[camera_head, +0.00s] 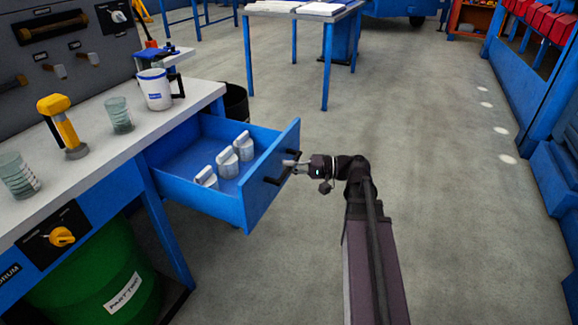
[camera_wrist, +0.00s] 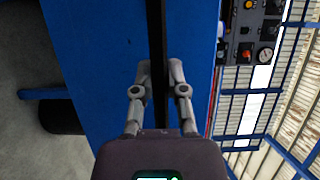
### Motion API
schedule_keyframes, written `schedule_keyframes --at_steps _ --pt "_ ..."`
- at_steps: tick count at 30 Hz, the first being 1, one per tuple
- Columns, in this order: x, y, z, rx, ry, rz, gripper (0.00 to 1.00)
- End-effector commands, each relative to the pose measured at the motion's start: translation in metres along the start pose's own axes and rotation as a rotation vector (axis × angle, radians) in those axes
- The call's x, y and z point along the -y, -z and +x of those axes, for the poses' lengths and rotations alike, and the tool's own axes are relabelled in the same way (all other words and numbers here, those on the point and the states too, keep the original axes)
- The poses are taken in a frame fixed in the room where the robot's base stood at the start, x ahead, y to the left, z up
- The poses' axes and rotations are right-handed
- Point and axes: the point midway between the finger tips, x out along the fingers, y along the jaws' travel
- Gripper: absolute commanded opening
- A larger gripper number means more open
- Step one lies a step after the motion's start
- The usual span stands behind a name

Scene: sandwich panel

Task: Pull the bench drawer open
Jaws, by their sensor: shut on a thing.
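The blue bench drawer (camera_head: 256,199) stands well out from under the white bench top in the head view. Its front panel fills the middle of the wrist view (camera_wrist: 95,60). The black bar handle (camera_head: 281,168) is on the drawer front, and it also shows as a dark bar in the wrist view (camera_wrist: 157,35). My gripper (camera_head: 290,164) reaches the handle from the right. In the wrist view my gripper's fingers (camera_wrist: 160,75) are shut on the handle, one on each side. Several white and grey pieces (camera_head: 226,162) lie inside the drawer.
On the bench top (camera_head: 97,150) stand a white mug (camera_head: 155,90), a glass (camera_head: 119,115), another glass (camera_head: 18,175) and a yellow-handled tool (camera_head: 62,125). A green drum (camera_head: 95,275) is under the bench. The floor (camera_head: 440,150) right of the drawer is clear.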

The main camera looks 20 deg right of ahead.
Motion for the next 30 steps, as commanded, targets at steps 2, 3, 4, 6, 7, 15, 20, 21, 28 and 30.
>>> schedule_keyframes --at_steps 2,3,4,6,7,15,20,21,28,30 --pt "0.001 0.004 0.002 -0.005 0.005 0.000 0.00" --pt "0.001 0.003 0.003 -0.004 0.005 0.000 0.00" --pt "0.001 0.003 0.004 -0.002 0.005 0.000 0.00" --pt "0.001 0.002 0.005 0.000 0.005 0.000 0.26" --pt "0.001 0.002 0.006 0.001 0.005 0.000 0.35" --pt "0.001 -0.001 0.008 0.008 0.002 0.000 0.53" --pt "0.000 -0.001 0.008 0.009 0.001 0.000 0.53" --pt "0.000 -0.001 0.008 0.009 0.001 0.000 0.53" --pt "0.000 -0.001 -0.001 0.007 0.001 0.000 0.53" --pt "0.000 -0.001 -0.006 0.006 0.001 0.000 0.53"
